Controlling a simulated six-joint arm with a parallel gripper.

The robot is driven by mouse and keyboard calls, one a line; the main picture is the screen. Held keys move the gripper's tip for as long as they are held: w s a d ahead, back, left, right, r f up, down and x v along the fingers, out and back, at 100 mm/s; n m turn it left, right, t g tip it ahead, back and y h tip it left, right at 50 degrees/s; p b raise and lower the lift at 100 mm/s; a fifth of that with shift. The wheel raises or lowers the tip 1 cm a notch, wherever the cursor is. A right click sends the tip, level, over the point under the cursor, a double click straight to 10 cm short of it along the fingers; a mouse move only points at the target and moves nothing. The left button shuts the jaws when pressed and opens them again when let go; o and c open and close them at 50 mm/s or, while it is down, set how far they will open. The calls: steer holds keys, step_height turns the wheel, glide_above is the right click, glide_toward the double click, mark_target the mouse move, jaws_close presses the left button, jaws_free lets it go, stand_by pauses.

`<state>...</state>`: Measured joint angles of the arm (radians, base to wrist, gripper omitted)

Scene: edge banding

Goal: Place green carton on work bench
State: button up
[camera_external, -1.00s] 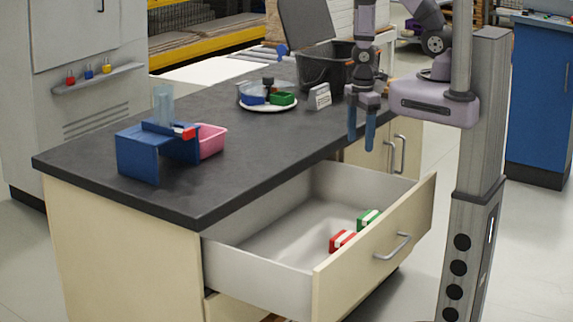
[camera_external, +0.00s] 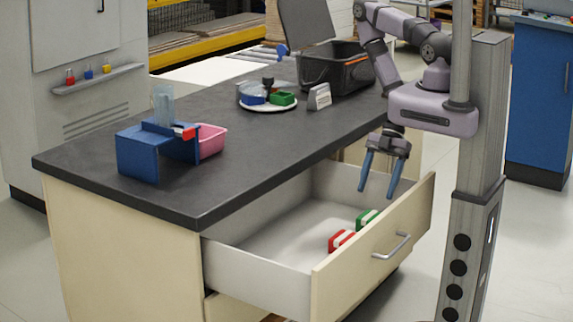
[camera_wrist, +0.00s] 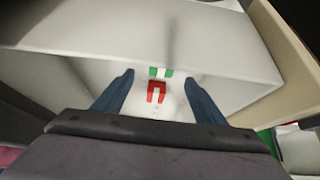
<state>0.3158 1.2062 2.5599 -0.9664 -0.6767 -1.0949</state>
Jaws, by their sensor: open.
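The green carton (camera_external: 367,218), with a white band, lies in the open drawer near its front panel. It also shows in the wrist view (camera_wrist: 161,72), ahead of and between the fingertips. A red carton with a white band (camera_external: 341,240) lies beside it in the drawer, and in the wrist view (camera_wrist: 156,92) it is just nearer than the green one. My gripper (camera_external: 378,194) is open and empty, pointing down over the drawer, above the green carton and apart from it. The work bench (camera_external: 240,150) has a dark top above the drawer.
The drawer's front panel (camera_external: 380,262) and side walls stand around the cartons. On the bench are a blue stand (camera_external: 138,157), a pink bin (camera_external: 211,140), a white plate with items (camera_external: 268,107), a small sign (camera_external: 319,96) and a black crate (camera_external: 338,68). The bench's middle is clear.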

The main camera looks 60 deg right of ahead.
mark_target(370, 215)
steer(key=shift+x, duration=1.05)
steer(key=shift+s, duration=0.1)
steer(key=shift+s+p+x, duration=0.2)
steer(key=shift+p+x, duration=0.1)
steer(key=shift+x, duration=0.55)
steer(key=shift+s+p+x, duration=0.15)
steer(key=shift+p+x, duration=0.15)
steer(key=shift+x, duration=1.4)
steer(key=shift+w+d+f, duration=0.1)
steer(key=shift+d+f, duration=0.05)
steer(key=c, duration=1.3)
steer(key=shift+o, duration=0.2)
